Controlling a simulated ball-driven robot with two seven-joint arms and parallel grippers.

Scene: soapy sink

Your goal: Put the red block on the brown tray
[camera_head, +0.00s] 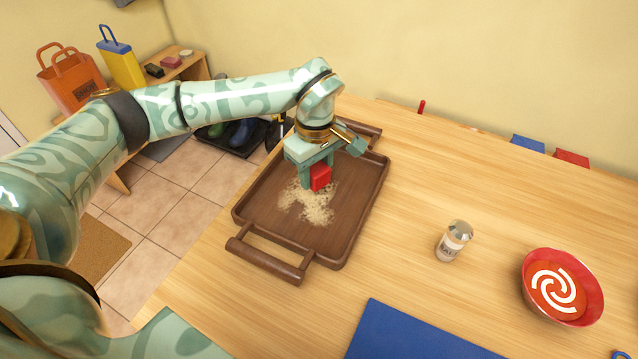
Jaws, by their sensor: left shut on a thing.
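The red block (321,177) is between the fingers of my left gripper (317,181), which is shut on it. The gripper points down over the brown tray (358,216). The brown tray is wooden, with raised sides and a handle at each end, and lies on the table's left part. The block is above or at a pale crumbly heap (308,203) in the tray. I cannot tell whether the block touches the tray or the heap. My right gripper is not in view.
On the wooden table (440,180), a small shaker (454,240) and a red bowl (562,287) with a white swirl stand right of the tray. A blue mat (415,335) lies at the front. The table's left edge runs close beside the tray.

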